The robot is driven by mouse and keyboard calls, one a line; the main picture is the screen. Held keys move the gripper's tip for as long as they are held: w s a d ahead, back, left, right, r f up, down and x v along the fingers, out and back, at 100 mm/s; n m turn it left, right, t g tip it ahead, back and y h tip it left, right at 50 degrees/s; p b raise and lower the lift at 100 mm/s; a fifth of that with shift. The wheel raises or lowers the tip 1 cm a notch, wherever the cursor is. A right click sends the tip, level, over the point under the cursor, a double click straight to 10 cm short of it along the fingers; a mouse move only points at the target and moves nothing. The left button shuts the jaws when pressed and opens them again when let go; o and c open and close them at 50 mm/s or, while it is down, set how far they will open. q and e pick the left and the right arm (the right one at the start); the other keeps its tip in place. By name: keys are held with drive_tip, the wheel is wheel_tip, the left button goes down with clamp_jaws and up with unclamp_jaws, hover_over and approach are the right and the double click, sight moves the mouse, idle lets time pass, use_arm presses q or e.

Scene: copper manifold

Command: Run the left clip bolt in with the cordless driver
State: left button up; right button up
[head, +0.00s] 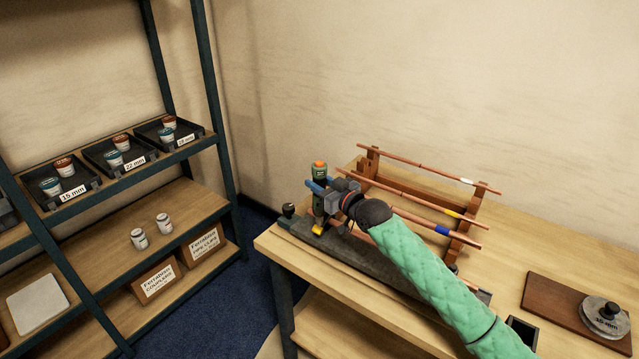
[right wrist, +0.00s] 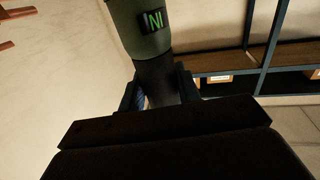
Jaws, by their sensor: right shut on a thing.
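The cordless driver (head: 319,172) stands roughly upright at the left end of the bench, green with an orange end at the top. My right gripper (head: 322,197) is shut around its dark handle. In the right wrist view the driver's olive-green body (right wrist: 150,28) with bright lettering shows above the dark handle (right wrist: 157,80) between my fingers. A yellow part (head: 317,230) shows low by the driver; I cannot tell whether it is on the driver. The left clip bolt cannot be made out, nor whether the driver's tip touches anything. My left gripper is not in view.
A wooden rack with copper pipes (head: 415,187) stands behind my right arm. A dark grey board (head: 368,258) lies along the bench's front, with a black knob (head: 288,210) at its left end. A brown board (head: 556,300) holds a round weight (head: 604,315). Shelves (head: 185,205) stand left.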

sight(323, 166)
drive_tip(key=shift+r, duration=0.15)
drive_tip(key=shift+r+p, duration=0.65)
drive_tip(key=shift+r, duration=0.3)
drive_tip(key=shift+r+p, duration=1.1)
drive_tip(key=shift+r, duration=0.9)
